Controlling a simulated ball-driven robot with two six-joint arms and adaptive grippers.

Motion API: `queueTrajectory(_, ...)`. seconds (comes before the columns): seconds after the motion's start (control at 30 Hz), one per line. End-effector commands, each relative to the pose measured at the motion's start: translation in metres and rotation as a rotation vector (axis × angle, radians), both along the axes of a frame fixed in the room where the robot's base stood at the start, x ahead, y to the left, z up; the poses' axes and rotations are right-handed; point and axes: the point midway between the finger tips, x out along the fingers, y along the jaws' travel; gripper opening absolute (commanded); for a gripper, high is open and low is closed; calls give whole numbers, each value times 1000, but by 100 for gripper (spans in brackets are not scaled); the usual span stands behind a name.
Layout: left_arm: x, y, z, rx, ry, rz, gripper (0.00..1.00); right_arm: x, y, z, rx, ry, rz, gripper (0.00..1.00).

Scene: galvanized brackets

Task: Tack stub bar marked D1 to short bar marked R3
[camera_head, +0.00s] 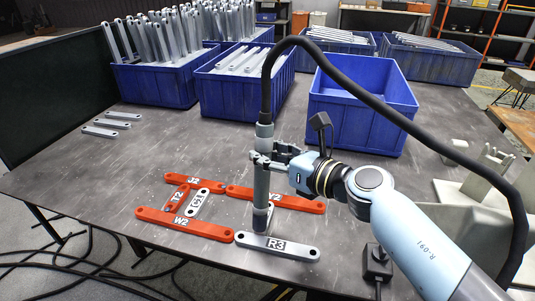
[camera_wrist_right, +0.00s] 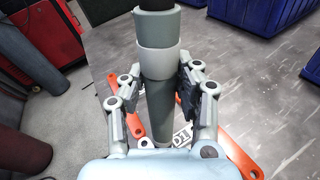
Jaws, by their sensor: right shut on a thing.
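My right gripper (camera_head: 270,160) is shut around a grey upright welding torch (camera_head: 262,185), whose thick black cable arches from its top. The right wrist view also shows the torch (camera_wrist_right: 160,65) between the fingers (camera_wrist_right: 160,85). The short bar R3 (camera_head: 278,246), grey with black letters, lies flat on the table in front of the torch. A grey piece (camera_head: 263,222), probably stub bar D1, shows below the torch at R3's left end. The torch hides most of it and its mark is not readable. I cannot tell whether the torch tip touches it. My left gripper is not in view.
Orange bars J2 (camera_head: 192,182), T2 (camera_head: 176,198), W2 (camera_head: 184,224) and another (camera_head: 298,202) lie around the joint, with grey bar C1 (camera_head: 197,203). Blue bins (camera_head: 363,115) line the back. Loose grey bars (camera_head: 106,124) lie at left. The front left table is clear.

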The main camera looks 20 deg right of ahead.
Motion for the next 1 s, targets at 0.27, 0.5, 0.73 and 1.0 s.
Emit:
queueTrajectory(0.27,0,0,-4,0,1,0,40,1,0,-3,1,-2,0,0)
queueTrajectory(0.5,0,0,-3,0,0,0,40,0,0,-3,1,-2,0,0)
queueTrajectory(0.73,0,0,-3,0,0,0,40,0,0,-4,1,0,0,0)
queueTrajectory(1.0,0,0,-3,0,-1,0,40,0,0,-5,1,0,0,0)
